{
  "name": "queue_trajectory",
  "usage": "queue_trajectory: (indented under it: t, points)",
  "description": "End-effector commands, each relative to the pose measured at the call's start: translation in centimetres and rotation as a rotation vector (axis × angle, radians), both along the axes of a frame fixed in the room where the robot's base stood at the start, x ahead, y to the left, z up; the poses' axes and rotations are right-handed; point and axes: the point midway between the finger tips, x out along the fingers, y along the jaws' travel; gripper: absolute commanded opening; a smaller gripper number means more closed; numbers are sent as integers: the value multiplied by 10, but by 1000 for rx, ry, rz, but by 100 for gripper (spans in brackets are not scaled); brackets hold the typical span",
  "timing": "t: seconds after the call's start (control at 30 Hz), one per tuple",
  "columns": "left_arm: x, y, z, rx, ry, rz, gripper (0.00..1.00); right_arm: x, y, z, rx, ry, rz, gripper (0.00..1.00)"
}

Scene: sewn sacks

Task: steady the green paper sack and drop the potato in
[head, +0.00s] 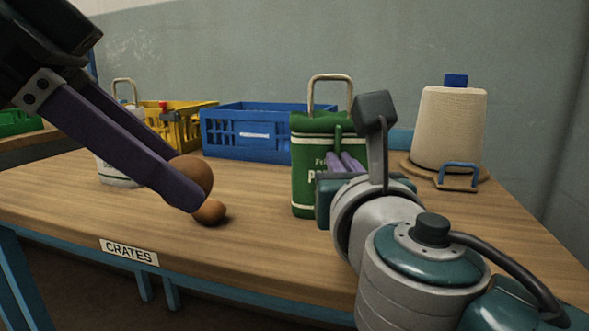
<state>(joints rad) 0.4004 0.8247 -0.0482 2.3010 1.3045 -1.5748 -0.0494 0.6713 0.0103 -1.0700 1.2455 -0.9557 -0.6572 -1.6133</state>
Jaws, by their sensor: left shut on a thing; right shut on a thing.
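The green paper sack (309,180) stands upright on the table right of the middle, with a metal loop rising above it. My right gripper (344,162) is shut on the sack's right side; its arm hides part of that side. My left gripper (187,178) is shut on a brown potato (197,174), left of the sack and apart from it. A second, smaller brown potato (210,212) shows just below the gripper's fingertips and appears to lie on the table. The sack's inside is not visible.
A blue crate (240,146) and a yellow crate (190,134) stand behind. A white sack (120,172) is partly hidden behind my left fingers. The table (255,240) is clear in front of the sack.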

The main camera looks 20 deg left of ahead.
Motion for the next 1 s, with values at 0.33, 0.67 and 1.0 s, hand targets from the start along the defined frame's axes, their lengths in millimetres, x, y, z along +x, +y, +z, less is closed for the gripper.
queue_trajectory:
  t: [0.33, 0.67, 1.0]
  points:
    - [126, -45, 44, -3, -2, 252, 23, 0, 0, -1, -1, 2, 1, 0]
    - [204, -113, 73, 4, -4, 482, 23, 0, 0, -1, 0, 1, 0, 0]
    - [222, -97, 69, 3, -8, 1060, 23, 0, 0, 0, 0, 1, 1, 0]
